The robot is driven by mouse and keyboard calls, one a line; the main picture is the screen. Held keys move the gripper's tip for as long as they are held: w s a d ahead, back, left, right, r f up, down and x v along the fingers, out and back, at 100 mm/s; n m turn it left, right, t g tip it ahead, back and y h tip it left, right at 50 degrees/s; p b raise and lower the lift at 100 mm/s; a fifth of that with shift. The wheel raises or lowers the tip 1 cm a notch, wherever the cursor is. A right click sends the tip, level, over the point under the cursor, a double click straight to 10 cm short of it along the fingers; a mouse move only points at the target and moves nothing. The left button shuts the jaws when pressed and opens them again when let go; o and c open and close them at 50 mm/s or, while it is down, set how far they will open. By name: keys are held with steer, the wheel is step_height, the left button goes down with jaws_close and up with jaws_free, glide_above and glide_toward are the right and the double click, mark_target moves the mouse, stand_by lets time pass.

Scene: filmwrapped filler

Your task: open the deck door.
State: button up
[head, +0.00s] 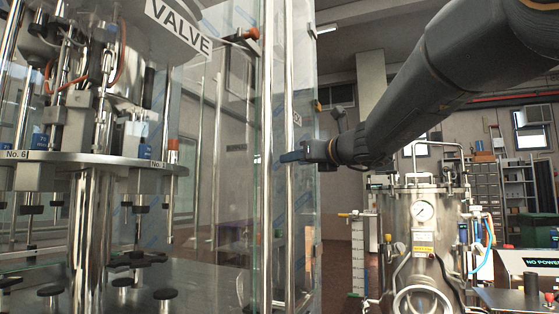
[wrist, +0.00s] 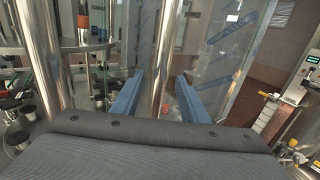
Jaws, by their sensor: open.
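The deck door appears to be a clear glass panel (head: 306,90) with blue-printed film, on the right of the filler's enclosure; it also shows in the wrist view (wrist: 228,55). A slim upright chrome bar (head: 290,230) runs along its edge, beside a thicker post (head: 266,250). My gripper (head: 285,157) is level with the bar at mid-height, its blue fingers pointing left. In the wrist view my gripper (wrist: 160,76) is open, with the bar (wrist: 162,45) showing between its two fingers. I cannot tell whether either finger touches it. Whether the door is latched does not show.
The filler's carousel (head: 90,160) stands behind the glass at left. A steel pressure vessel (head: 425,215) with a gauge stands right, below my arm. An upright measuring scale (head: 358,250) stands between. Shelving (head: 515,180) is farther back.

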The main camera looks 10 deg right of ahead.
steer(key=x, duration=0.3)
steer(key=shift+w+a+p, duration=0.2)
steer(key=shift+w+p, duration=0.1)
jaws_close()
